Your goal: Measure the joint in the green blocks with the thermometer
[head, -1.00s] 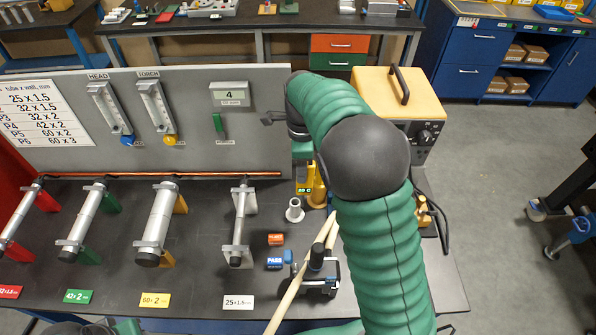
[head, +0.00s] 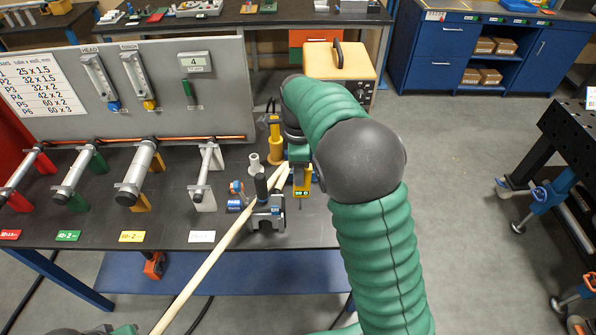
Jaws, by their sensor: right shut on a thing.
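The thermometer (head: 303,175) is a yellow handheld device with a small lit green display, with a thin dark probe pointing down. My right gripper (head: 298,156) is shut on it and holds it over the bench's right part, beside the grey clamp tool. The joint in the green blocks is on the grey tube (head: 78,174), second from the left. The tube rests between a rear green block (head: 98,162) and a front green block (head: 78,203), behind a green label (head: 68,236). My right gripper is well to the right of it. My left gripper is out of view.
A yellow-orange holder (head: 274,140), a grey clamp tool (head: 267,214) and a blue block (head: 235,206) stand on the right of the bench. A long pale rod (head: 215,254) slants across the front edge. Other tubes (head: 140,173) flank the green-block tube.

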